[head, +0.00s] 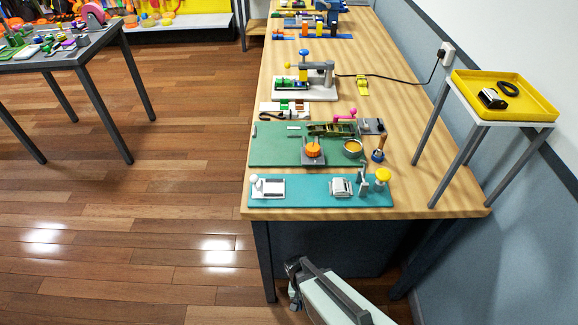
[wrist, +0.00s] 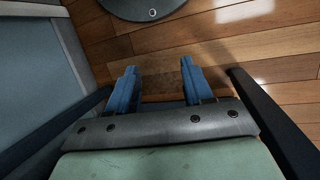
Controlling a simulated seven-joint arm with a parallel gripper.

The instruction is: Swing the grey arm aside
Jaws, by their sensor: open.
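Two grey parts could be the grey arm, and I cannot tell which. One is a small upright grey piece (head: 363,178) beside a yellow knob (head: 383,175) on the teal board (head: 310,192) at the table's near end. The other is a larger grey arm (head: 322,68) on a white base (head: 290,91) farther back, near a blue knob. My gripper (wrist: 157,67) shows in the wrist view with two blue fingers apart and nothing between them. It points at the wooden floor, away from both parts. My arm hangs below the table's near edge in the head view.
The wooden table (head: 450,190) also carries a green board (head: 270,150) with an orange knob and a metal cup. A yellow tray (head: 530,88) stands on a side stand at right. A black cable crosses to a wall socket.

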